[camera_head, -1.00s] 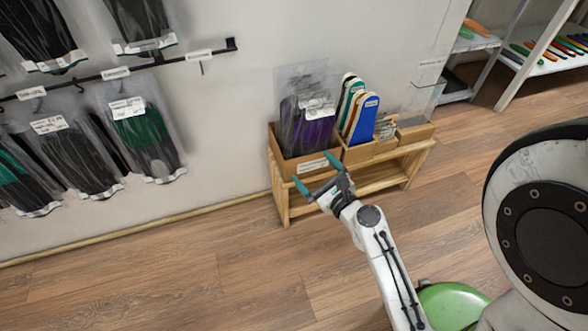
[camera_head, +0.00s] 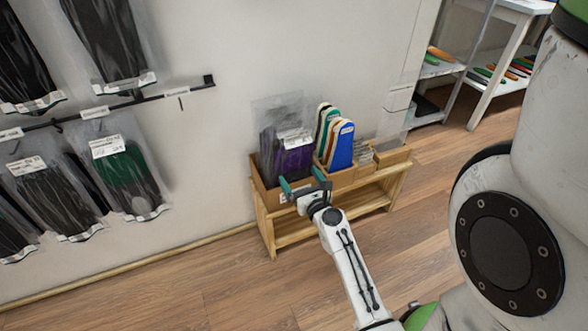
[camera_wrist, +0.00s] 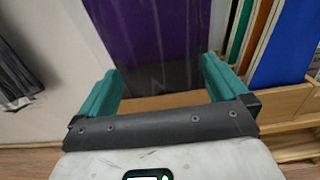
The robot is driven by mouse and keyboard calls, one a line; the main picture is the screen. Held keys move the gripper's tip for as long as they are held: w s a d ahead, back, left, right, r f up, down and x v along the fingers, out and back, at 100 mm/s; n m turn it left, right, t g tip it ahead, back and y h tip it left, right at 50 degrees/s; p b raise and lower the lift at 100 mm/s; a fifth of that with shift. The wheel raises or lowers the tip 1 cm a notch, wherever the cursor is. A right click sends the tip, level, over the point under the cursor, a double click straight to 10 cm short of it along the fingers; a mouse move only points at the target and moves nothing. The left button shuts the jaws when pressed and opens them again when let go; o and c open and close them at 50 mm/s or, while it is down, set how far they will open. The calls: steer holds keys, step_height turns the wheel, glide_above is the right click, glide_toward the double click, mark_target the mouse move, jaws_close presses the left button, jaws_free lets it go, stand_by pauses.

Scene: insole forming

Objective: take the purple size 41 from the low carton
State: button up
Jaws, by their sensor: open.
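The purple insole pack (camera_head: 292,160) stands upright in a clear bag with a white label, in the left carton (camera_head: 265,196) on the low wooden bench. Its size is too small to read. In the wrist view the purple pack (camera_wrist: 165,45) fills the upper middle, beyond and between the fingers. My gripper (camera_head: 302,181) is open, with its teal fingers in front of the pack at the carton's front edge. It also shows in the wrist view (camera_wrist: 160,85), and nothing is clamped in it. The carton's front rim (camera_wrist: 165,101) shows between the fingers.
Blue, green and white insoles (camera_head: 341,145) stand close to the right of the pack. Small boxes (camera_head: 390,155) sit farther right on the bench (camera_head: 345,205). Bagged insoles (camera_head: 125,175) hang from wall hooks at left. Wooden floor in front is clear.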

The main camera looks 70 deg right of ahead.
steer(key=shift+x, duration=0.9)
steer(key=c, duration=0.8)
steer(key=shift+r, duration=0.1)
